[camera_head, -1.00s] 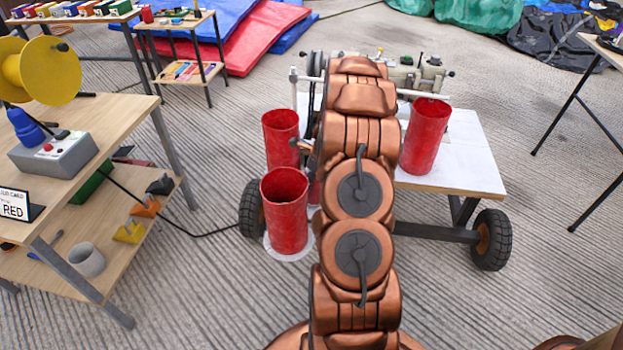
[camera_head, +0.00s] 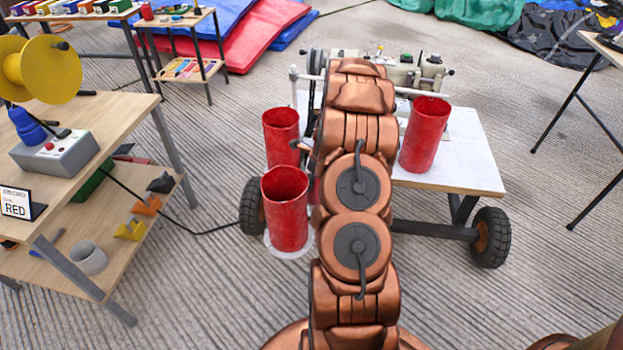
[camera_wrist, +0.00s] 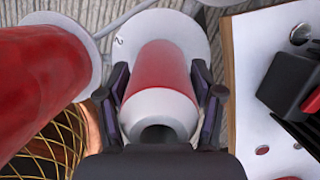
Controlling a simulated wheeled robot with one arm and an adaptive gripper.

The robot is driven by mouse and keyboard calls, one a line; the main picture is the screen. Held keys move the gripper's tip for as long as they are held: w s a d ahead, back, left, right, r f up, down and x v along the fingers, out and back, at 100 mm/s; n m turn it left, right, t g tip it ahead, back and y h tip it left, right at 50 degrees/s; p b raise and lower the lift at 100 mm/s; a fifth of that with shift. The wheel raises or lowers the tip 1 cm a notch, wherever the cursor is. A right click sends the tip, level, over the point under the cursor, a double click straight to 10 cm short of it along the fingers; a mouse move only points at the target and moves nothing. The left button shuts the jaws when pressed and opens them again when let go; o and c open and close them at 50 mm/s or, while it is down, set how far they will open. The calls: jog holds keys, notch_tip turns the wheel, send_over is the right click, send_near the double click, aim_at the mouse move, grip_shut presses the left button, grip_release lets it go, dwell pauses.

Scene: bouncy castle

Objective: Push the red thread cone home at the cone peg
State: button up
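The red thread cone (camera_wrist: 162,75) stands in the middle of the wrist view, with its pale end and dark hole (camera_wrist: 157,133) toward the camera. Behind it is a round white disc (camera_wrist: 190,30) with a dark mark. The peg is hidden by the cone. In the head view my copper arm hides the gripper and cone.
Red open-topped cylinders stand left of my arm (camera_head: 286,210), behind that one (camera_head: 281,140), and on the white-topped wheeled table (camera_head: 465,165). One red cylinder (camera_wrist: 38,85) is close left in the wrist view. A dark block (camera_wrist: 290,85) is at its right. A wooden shelf stands left (camera_head: 120,195).

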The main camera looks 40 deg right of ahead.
jog(key=o, duration=0.4)
jog(key=shift+r, duration=0.15)
jog(key=v, duration=1.1)
jog(key=shift+s+d+r, duration=0.15)
jog(key=shift+r, duration=0.15)
